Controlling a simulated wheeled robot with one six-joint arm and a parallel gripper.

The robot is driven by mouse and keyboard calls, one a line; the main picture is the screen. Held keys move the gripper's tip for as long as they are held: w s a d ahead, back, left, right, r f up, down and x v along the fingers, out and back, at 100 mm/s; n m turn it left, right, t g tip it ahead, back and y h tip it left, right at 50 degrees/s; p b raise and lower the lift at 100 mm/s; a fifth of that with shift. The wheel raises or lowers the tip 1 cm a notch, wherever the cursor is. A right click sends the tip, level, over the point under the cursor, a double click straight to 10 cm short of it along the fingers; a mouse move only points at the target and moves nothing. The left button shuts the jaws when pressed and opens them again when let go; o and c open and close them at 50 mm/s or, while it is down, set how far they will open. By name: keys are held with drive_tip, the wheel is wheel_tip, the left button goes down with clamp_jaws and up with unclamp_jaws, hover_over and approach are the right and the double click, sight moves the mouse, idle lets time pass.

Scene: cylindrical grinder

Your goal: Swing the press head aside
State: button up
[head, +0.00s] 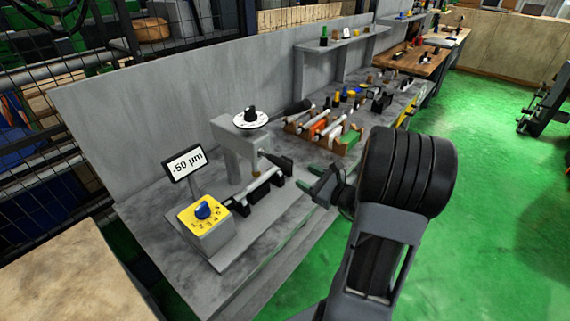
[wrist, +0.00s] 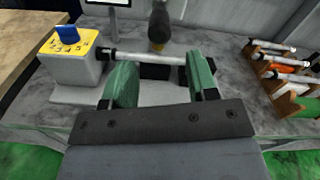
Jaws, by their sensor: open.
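The press head is most likely the grey overhanging block with a white dial and black knob (head: 250,120) on a grey column in the head view. Below it, a dark rounded part with a brass tip (wrist: 158,25) hangs over a pale shaft (wrist: 150,56), as the wrist view shows. The shaft lies level between the yellow-topped control box and a dark support; it also shows in the head view (head: 265,180). My gripper (head: 312,178) is open, in front of the shaft. In the wrist view its green fingers (wrist: 161,68) stand apart with nothing clearly held between them.
A yellow-topped box with a blue knob (head: 207,222) stands at the near left. Behind it a screen (head: 186,162) reads -50 µm. A wooden rack with several shafts (head: 325,128) stands to the right. A grey wall (head: 150,120) backs the bench.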

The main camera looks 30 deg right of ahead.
sight(290, 168)
drive_tip(key=p+x, duration=0.1)
drive_tip(key=x, duration=0.7)
drive_tip(key=shift+w+a+p, duration=0.2)
drive_tip(key=shift+w+p, duration=0.15)
drive_tip(key=shift+c, duration=0.2)
clamp_jaws()
